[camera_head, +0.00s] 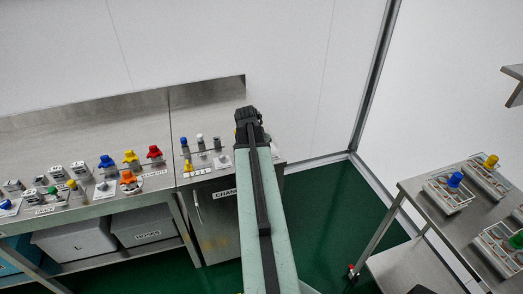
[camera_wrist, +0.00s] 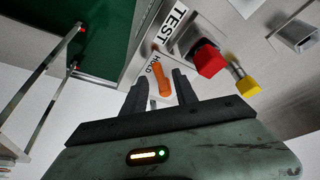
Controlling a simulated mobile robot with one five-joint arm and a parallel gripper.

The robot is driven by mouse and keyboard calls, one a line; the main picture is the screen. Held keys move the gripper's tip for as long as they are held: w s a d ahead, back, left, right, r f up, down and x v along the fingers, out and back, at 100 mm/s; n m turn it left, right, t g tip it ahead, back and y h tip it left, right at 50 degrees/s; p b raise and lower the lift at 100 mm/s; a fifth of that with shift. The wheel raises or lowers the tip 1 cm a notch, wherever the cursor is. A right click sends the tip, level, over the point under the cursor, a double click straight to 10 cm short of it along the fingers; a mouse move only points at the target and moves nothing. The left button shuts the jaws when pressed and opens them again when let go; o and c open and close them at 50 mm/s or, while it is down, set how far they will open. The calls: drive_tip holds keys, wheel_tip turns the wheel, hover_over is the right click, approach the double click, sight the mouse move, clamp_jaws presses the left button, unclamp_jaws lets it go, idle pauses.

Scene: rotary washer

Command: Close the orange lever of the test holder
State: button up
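The orange lever (camera_wrist: 157,77) shows in the wrist view beside a "HOLD" label, on a pale panel with a large "TEST" label (camera_wrist: 171,29). It slants, with its rounded end toward the gap between my fingers. My gripper (camera_wrist: 158,80) is open, one finger on each side of the lever's near end. I cannot tell whether either finger touches it. In the head view my gripper (camera_head: 247,115) is over the right end of the steel bench (camera_head: 205,102). My arm hides the test holder there.
In the wrist view a red knob (camera_wrist: 209,59) and a yellow knob (camera_wrist: 247,88) stand close right of the lever. In the head view a valve with an orange handle (camera_head: 128,178) sits left on the bench. A steel table (camera_head: 412,190) with racks stands right, with green floor between.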

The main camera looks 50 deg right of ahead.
drive_tip(key=p+v, duration=0.6)
drive_tip(key=v, duration=0.1)
drive_tip(key=shift+r, duration=0.1)
drive_tip(key=w+a+n+t+y, duration=0.1)
drive_tip(key=w+a+n, duration=0.1)
drive_tip(key=w+a, duration=0.6)
drive_tip(key=w+a+n, duration=0.2)
drive_tip(key=w+a, duration=0.1)
drive_tip(key=a, duration=0.8)
drive_tip(key=w+a+n+t+y, duration=0.1)
drive_tip(key=w+a+n, duration=0.1)
drive_tip(key=w+a, duration=0.6)
drive_tip(key=s+a+f+n+g+y, duration=0.1)
drive_tip(key=s+a+n, duration=0.2)
drive_tip(key=a, duration=0.8)
drive_tip(key=s+a+n+g+y, duration=0.1)
drive_tip(key=s+a+n, duration=0.3)
drive_tip(key=a+n, duration=0.3)
drive_tip(key=a, duration=0.4)
drive_tip(key=shift+a+f+g+y, duration=0.3)
drive_tip(key=shift+a+f, duration=0.05)
drive_tip(key=shift+f, duration=0.05)
